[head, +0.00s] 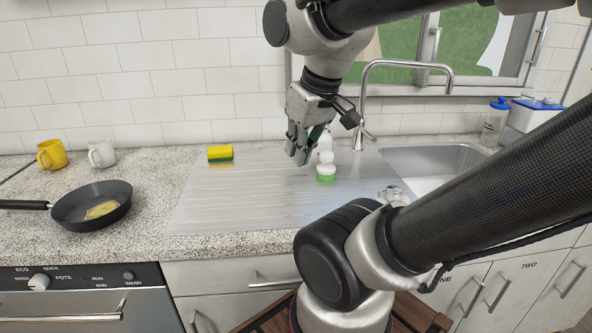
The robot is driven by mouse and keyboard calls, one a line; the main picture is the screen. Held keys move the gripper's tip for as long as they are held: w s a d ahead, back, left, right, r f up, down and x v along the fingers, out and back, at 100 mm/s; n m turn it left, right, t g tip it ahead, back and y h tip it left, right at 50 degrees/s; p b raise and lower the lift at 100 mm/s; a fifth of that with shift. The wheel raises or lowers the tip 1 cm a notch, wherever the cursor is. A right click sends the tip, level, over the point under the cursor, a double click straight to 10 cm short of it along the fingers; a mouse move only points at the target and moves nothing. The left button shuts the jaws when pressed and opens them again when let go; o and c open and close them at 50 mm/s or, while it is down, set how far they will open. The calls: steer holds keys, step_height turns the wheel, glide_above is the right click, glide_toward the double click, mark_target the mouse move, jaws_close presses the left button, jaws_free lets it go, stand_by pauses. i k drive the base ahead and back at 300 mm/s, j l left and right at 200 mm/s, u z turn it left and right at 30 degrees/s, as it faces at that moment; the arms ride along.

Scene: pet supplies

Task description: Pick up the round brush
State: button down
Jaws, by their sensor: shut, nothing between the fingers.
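A small round white item with a green lower part (326,172), which looks like the round brush, stands on the ribbed metal drainboard (230,195) left of the sink. My gripper (299,160) points down just left of it, at about the height of its top in the picture. The fingers are shut and empty. I see no clear contact between the gripper and the brush. A white bottle (325,143) stands behind the brush, partly hidden by my gripper.
The tap (358,128) and sink (432,160) lie to the right. A clear glass-like item (393,195) sits near the sink's front edge. A yellow-green sponge (220,153), a pan (92,206), a yellow mug (52,154) and a white mug (102,153) are left. The drainboard's middle is clear.

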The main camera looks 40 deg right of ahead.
mark_target(326, 171)
steer(key=k, duration=0.1)
steer(key=i+z, duration=0.15)
steer(key=z, duration=0.95)
